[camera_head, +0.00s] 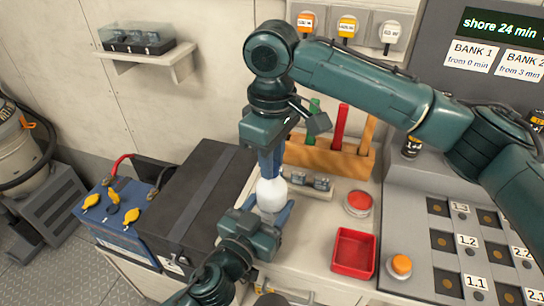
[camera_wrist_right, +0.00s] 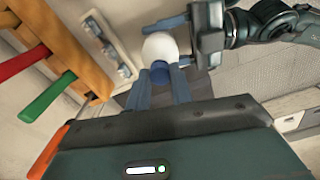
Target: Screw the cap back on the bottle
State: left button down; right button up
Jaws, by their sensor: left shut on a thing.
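The white round bottle (camera_head: 271,194) stands between the fingers of my left gripper (camera_head: 268,212), which is shut on it. The bottle also shows in the right wrist view (camera_wrist_right: 160,47). My right gripper (camera_head: 270,168) points down from directly above the bottle. In the right wrist view its two blue fingers (camera_wrist_right: 160,80) are on either side of a blue cap (camera_wrist_right: 160,70) at the bottle's top. Whether these fingers press on the cap or only stand around it is not clear. The cap's thread and seating are hidden.
A red tray (camera_head: 341,270) and a red button (camera_head: 358,203) are on the bench to the right. A wooden rack (camera_head: 322,163) with coloured handles stands behind. A black battery box (camera_head: 197,190) stands left, with a blue battery (camera_head: 125,232) beyond it.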

jog(key=o, duration=0.5)
notch_tip(320, 180, up, 12)
jog(key=shift+r, duration=0.1)
dwell(0.4)
pick_arm(q)
jog(key=shift+c, duration=2.3)
grip_release()
